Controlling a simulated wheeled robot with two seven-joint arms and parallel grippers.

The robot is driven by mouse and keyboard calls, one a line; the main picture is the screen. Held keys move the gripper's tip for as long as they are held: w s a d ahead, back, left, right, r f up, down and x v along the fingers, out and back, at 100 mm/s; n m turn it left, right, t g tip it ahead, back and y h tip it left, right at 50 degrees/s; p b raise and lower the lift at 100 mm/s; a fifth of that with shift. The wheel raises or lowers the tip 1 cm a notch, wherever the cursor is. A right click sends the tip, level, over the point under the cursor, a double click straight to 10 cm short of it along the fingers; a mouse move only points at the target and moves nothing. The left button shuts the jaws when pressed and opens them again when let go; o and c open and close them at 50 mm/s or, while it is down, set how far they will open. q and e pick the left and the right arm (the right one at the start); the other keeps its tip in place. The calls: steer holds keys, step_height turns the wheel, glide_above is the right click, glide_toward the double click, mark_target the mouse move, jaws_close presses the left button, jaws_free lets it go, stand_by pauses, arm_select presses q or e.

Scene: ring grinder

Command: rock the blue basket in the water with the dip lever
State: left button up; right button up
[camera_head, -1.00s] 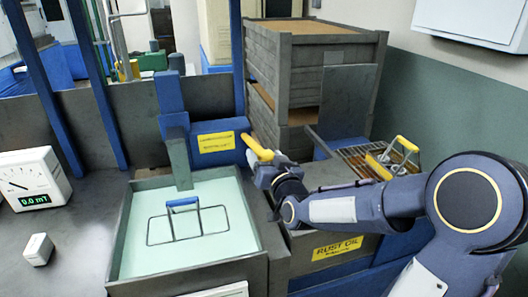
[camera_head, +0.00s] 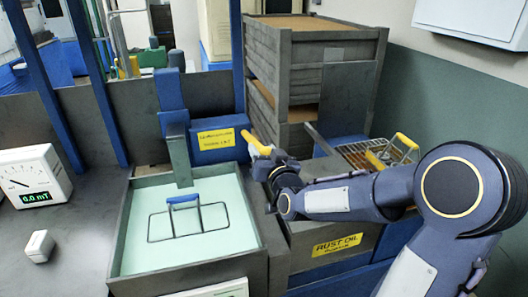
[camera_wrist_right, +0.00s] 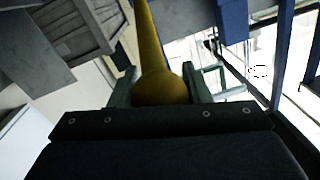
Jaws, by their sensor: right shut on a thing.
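The yellow dip lever (camera_head: 256,143) sticks out beside the blue housing with the yellow label. My right gripper (camera_head: 268,157) is shut on the lever's end. In the right wrist view the yellow lever (camera_wrist_right: 148,35) runs up from between the two fingers (camera_wrist_right: 160,88), its rounded end held there. The blue basket shows by its blue handle (camera_head: 183,199) and thin dark wire frame (camera_head: 155,228). It sits in the pale green water (camera_head: 215,238) of the grey tank (camera_head: 258,265). The basket's lower part is hard to make out. My left gripper is not in view.
A rust oil tank (camera_head: 338,246) stands right of the water tank, with a wire rack (camera_head: 350,152) and a yellow-handled basket (camera_head: 404,142) behind it. Stacked grey crates (camera_head: 315,60) stand at the back. A meter (camera_head: 33,177) and small white block (camera_head: 39,246) are at left.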

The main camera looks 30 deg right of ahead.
steer(key=shift+g, duration=0.7)
steer(key=r+p, duration=0.1)
steer(key=p, duration=0.1)
steer(key=w+r+p, duration=0.1)
steer(key=r+p, duration=0.3)
steer(key=shift+w+d+r, duration=0.2)
steer(key=shift+w+r, duration=0.05)
steer(key=shift+w, duration=0.15)
steer(key=w+r, duration=0.1)
steer(key=w+r+p, duration=0.1)
steer(key=r, duration=0.1)
steer(key=w+d+r, duration=0.1)
steer(key=shift+w+r+p, duration=0.3)
steer(key=shift+r+p, duration=0.05)
steer(key=o, duration=1.4)
steer(key=shift+f, duration=0.15)
steer(key=shift+c, duration=0.2)
steer(key=shift+b+v, duration=0.8)
steer(key=shift+v, duration=3.1)
